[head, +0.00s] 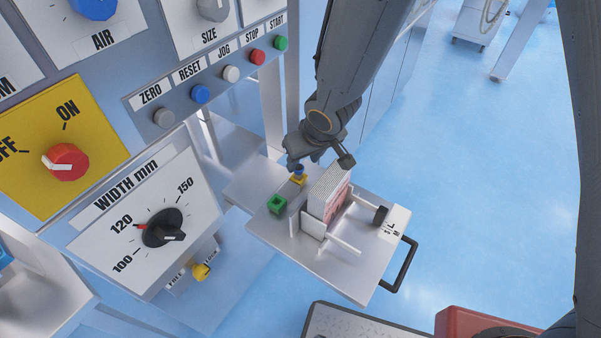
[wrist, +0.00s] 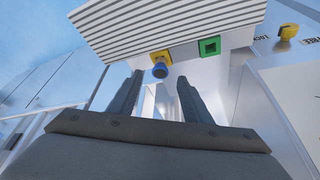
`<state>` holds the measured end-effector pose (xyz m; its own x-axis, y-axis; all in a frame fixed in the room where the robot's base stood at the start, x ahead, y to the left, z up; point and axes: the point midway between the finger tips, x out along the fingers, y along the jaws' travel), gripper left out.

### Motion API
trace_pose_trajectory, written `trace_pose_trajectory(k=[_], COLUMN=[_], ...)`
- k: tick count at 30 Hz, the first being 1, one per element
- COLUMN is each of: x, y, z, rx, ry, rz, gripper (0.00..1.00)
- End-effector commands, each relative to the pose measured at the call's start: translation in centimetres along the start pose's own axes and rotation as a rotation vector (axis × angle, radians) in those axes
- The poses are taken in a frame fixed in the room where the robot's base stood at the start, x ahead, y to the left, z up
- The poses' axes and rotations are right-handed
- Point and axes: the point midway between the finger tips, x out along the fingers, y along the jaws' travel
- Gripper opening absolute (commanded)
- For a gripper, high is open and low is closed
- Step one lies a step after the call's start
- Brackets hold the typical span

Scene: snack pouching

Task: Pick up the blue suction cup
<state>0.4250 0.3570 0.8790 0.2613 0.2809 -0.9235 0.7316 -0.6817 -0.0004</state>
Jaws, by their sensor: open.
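The blue suction cup (head: 298,168) sits in a yellow holder (head: 299,180) on the metal tray (head: 345,280). In the wrist view the cup (wrist: 160,71) shows centred between the tips of my gripper (wrist: 160,80), with the yellow holder (wrist: 162,56) just behind it. My gripper (head: 318,160) is open and empty. In the head view it is close to the cup, with one finger partly over it. I cannot tell whether either finger touches the cup.
A green square holder (head: 277,204) stands beside the yellow one. A stack of white pouches (head: 328,192) stands upright close to the cup, between metal guides. A control panel (head: 110,130) with knobs and buttons fills the left. A black handle (head: 403,265) is at the tray's right.

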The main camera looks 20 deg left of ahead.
Motion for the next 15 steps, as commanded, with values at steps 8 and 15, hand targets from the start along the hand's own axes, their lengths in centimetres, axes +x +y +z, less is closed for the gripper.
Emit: trace_pose_trajectory(k=[8, 15], x=[2.5, 5.7], y=[0.0, 0.1], z=[0.3, 0.5], rx=[0.0, 0.002], ry=[-0.002, -0.002], rz=[0.0, 0.0], gripper=[0.45, 0.45])
